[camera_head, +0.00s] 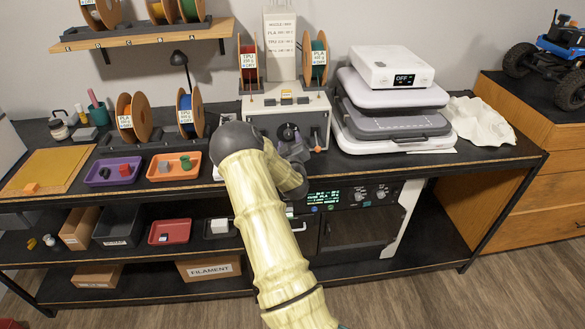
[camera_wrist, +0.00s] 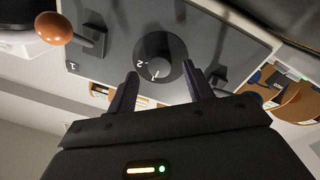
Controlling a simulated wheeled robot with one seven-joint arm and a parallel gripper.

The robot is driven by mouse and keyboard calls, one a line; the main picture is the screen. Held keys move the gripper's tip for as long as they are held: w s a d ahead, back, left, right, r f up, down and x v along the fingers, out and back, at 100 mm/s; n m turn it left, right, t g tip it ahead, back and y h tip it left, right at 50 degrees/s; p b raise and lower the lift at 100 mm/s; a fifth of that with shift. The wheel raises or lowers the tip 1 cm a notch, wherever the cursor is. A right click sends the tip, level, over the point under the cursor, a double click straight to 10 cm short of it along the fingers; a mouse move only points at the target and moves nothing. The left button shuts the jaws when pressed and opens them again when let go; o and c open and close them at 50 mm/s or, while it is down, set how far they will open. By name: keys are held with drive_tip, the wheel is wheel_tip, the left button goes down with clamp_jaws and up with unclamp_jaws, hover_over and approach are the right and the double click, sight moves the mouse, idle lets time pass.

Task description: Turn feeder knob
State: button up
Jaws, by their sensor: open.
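The feeder (camera_head: 262,121) is a grey box with a dark front, standing on the bench under two spools. Its round black knob (camera_head: 287,132) shows just above my gripper (camera_head: 294,150) in the head view. In the wrist view the knob (camera_wrist: 176,52) has a grey centre with a white mark and a character that looks like a 2. My gripper (camera_wrist: 164,80) is open, with one finger on each side of the knob's near edge. Nothing is between the fingers except the knob's edge, and I cannot tell whether they touch it.
A lever with an orange ball (camera_wrist: 54,28) sticks out beside the knob in the wrist view. A white and grey stacked appliance (camera_head: 393,105) stands right of the feeder. An orange tray (camera_head: 160,178) and a purple tray (camera_head: 98,183) lie to the left.

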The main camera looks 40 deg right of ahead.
drive_tip(key=b+v, duration=0.3)
drive_tip(key=v, duration=1.2)
drive_tip(key=shift+s+b, duration=0.2)
drive_tip(key=shift+b, duration=0.1)
drive_tip(key=shift+a, duration=0.1)
drive_tip(key=s+a+f+m+g+y+p, duration=0.1)
drive_tip(key=a+m+g+y+p, duration=0.35)
drive_tip(key=a, duration=1.05)
drive_tip(key=s+a+r+n+g+y, duration=0.4)
drive_tip(key=s+a+g, duration=0.4)
drive_tip(key=s+a, duration=0.6)
drive_tip(key=shift+a+r+y+b, duration=0.25)
drive_tip(key=shift+y+b, duration=0.1)
drive_tip(key=shift+y, duration=0.5)
